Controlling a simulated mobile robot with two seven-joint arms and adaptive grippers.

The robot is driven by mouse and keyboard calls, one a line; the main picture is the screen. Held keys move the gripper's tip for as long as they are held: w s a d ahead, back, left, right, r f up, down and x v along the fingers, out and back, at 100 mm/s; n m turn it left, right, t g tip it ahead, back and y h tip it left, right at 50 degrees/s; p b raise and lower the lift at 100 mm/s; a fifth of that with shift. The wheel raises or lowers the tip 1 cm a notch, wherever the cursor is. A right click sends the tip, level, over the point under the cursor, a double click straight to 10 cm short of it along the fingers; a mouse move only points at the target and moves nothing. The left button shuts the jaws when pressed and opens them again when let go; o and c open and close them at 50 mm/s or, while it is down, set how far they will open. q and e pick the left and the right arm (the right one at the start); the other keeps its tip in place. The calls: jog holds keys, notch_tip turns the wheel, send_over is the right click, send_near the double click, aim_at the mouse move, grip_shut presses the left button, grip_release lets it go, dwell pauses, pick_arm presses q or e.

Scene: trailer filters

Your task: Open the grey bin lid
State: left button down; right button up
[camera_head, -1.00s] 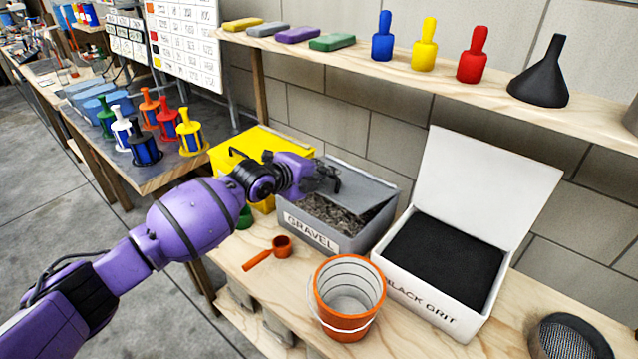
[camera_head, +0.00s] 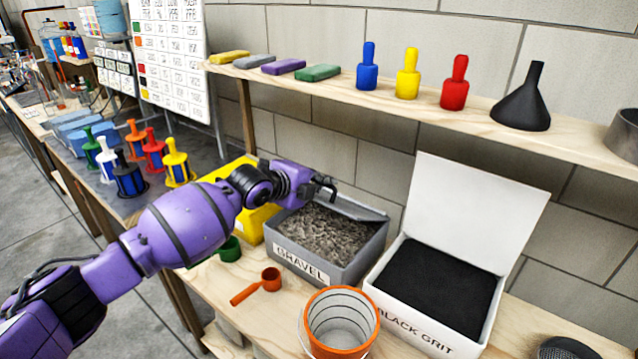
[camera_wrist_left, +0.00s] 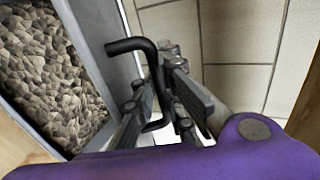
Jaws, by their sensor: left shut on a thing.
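The grey bin (camera_head: 345,268), labelled GRAVEL, stands on the wooden bench with grey gravel (camera_head: 322,238) inside. Its grey lid (camera_head: 357,208) is raised at the back and shows as a narrow strip, leaving most of the gravel uncovered. My left gripper (camera_head: 325,187) is above the bin's back edge. In the left wrist view, it is shut on the lid's black bent handle (camera_wrist_left: 152,62), with the gravel (camera_wrist_left: 45,75) to the left. The lid's hinge is hidden. My right gripper is not in view.
An open white bin of black grit (camera_head: 425,322) stands right of the grey bin. An orange bucket (camera_head: 341,350), an orange scoop (camera_head: 268,281) and a yellow bin (camera_head: 250,222) are close by.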

pick_arm(q)
jog(key=c, duration=2.2)
grip_release()
jog(key=shift+r, duration=0.25)
jog(key=shift+o, duration=0.4)
jog(key=shift+s+a+f, duration=0.1)
jog(key=v, duration=1.2)
